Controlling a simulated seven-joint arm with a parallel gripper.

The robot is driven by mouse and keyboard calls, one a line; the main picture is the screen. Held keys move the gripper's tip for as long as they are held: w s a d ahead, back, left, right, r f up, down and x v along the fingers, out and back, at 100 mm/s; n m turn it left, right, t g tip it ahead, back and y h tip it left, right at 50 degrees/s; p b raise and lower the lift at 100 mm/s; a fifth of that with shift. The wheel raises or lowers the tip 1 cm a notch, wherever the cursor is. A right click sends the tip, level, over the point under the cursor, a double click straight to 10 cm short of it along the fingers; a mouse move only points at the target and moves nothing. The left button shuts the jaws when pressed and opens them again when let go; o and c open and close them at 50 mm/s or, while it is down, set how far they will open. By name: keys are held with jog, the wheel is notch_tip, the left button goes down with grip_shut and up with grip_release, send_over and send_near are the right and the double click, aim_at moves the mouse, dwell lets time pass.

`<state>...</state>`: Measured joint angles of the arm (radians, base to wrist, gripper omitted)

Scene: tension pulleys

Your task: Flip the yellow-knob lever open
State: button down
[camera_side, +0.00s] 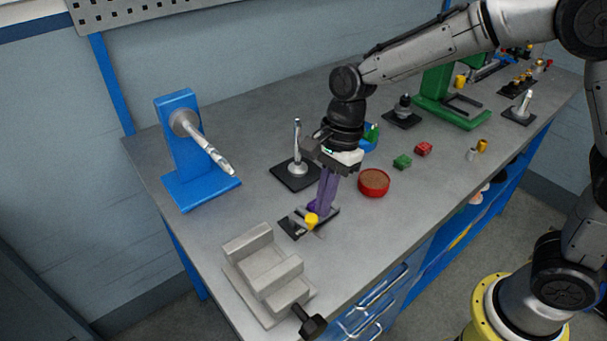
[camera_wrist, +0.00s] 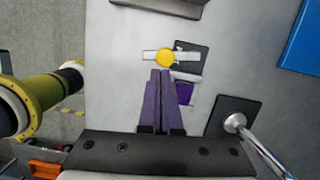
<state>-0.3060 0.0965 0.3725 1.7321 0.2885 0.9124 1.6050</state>
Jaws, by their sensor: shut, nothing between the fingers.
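The yellow knob (camera_wrist: 166,59) sits on a light grey lever bar (camera_wrist: 150,57) that crosses a dark base plate (camera_wrist: 187,50) in the wrist view. In the side view the yellow knob (camera_side: 311,220) is near the front of the table, on the dark plate (camera_side: 292,227). My gripper (camera_side: 325,208) has purple fingers, pointing down beside the knob. In the wrist view the fingers (camera_wrist: 160,72) are together and empty, with their tips close to the knob; I cannot tell whether they touch. A purple block (camera_wrist: 187,93) on the plate is partly hidden by the fingers.
A grey vise (camera_side: 265,270) stands front left of the lever. A black base with an upright metal rod (camera_side: 297,165) is behind it. A red round tin (camera_side: 374,182) is to the right, and a blue stand (camera_side: 180,140) is at the left. Bare table lies between these.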

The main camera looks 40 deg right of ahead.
jog(key=shift+d, duration=0.1)
jog(key=d+r, duration=0.6)
jog(key=r, duration=0.4)
jog(key=shift+r, duration=0.2)
jog(key=s+d+r+n+t, duration=0.3)
jog(key=s+d+r, duration=0.3)
jog(key=s, duration=0.4)
jog(key=s+d+f+n+t+h, duration=0.2)
jog(key=s+d+f+n, duration=0.2)
jog(key=s+n, duration=0.5)
notch_tip(320, 180, down, 3)
jog(key=n, duration=0.4)
jog(key=shift+d+r+n+t+h, duration=0.2)
jog(key=shift+n+t+h, duration=0.1)
jog(key=shift+n+t, duration=0.1)
